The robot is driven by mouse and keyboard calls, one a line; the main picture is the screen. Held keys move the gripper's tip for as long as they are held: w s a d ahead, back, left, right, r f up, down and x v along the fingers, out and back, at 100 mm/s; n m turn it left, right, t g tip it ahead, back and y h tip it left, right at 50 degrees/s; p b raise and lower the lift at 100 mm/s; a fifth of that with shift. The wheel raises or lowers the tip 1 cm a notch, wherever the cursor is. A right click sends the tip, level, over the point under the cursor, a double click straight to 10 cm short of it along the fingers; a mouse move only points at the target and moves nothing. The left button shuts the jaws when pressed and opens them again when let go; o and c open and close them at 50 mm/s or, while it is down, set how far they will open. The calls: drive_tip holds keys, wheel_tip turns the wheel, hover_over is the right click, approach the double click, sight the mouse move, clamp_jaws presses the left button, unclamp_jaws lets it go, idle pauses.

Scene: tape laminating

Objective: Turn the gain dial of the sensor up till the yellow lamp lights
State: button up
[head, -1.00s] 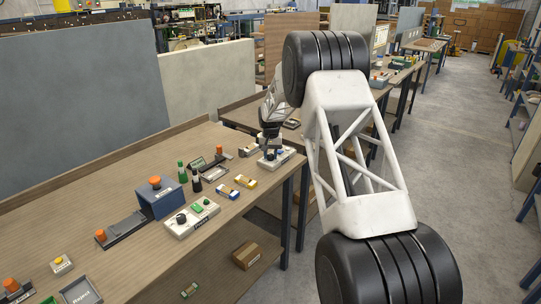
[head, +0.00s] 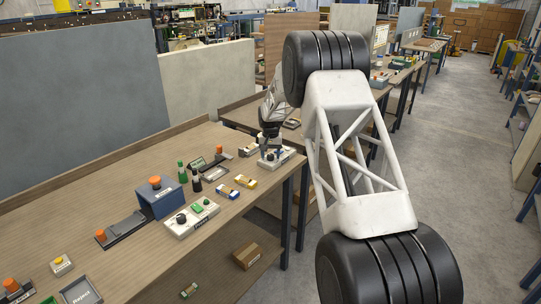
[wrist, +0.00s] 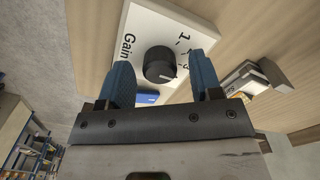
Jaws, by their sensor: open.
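A white box marked "Gain" (wrist: 132,24) bears a round black dial (wrist: 159,64) with a light pointer mark and numbers beside it. In the head view the white box (head: 291,153) stands near the bench's right end, partly hidden by my gripper. My gripper (wrist: 163,75) is open, its blue fingers on either side of the dial; I cannot tell whether they touch it. In the head view my gripper (head: 270,153) is low over the box. A blue patch (wrist: 147,98) shows by the box below the dial. I cannot make out a lit yellow lamp.
A small grey and white device (wrist: 245,80) lies beside the box. On the bench (head: 110,190), a blue box (head: 161,197), a white panel with buttons (head: 192,217), dark and green bottles (head: 196,181) and yellow and blue blocks (head: 228,190) stand to the left.

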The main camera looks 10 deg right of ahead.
sight(271, 155)
drive_tip(key=shift+r, duration=3.85)
drive_tip(key=shift+s, duration=0.1)
drive_tip(key=shift+s+r, duration=0.15)
drive_tip(key=shift+r, duration=0.1)
drive_tip(key=s+d+r, duration=0.1)
drive_tip(key=s+r, duration=0.5)
drive_tip(key=s, duration=0.5)
drive_tip(key=s+d+r+n+t, duration=0.1)
drive_tip(key=s+r, duration=0.6)
drive_tip(key=s, duration=0.3)
drive_tip(key=s+d+r, duration=0.1)
drive_tip(key=s+r, duration=0.5)
drive_tip(key=s, duration=0.5)
drive_tip(key=s+f, duration=0.2)
drive_tip(key=s, duration=1.7)
drive_tip(key=s+d+f+n+t, duration=0.1)
drive_tip(key=s+f, duration=0.1)
drive_tip(key=s, duration=1.7)
drive_tip(key=shift+s+d+t, duration=0.15)
drive_tip(key=shift+t, duration=0.15)
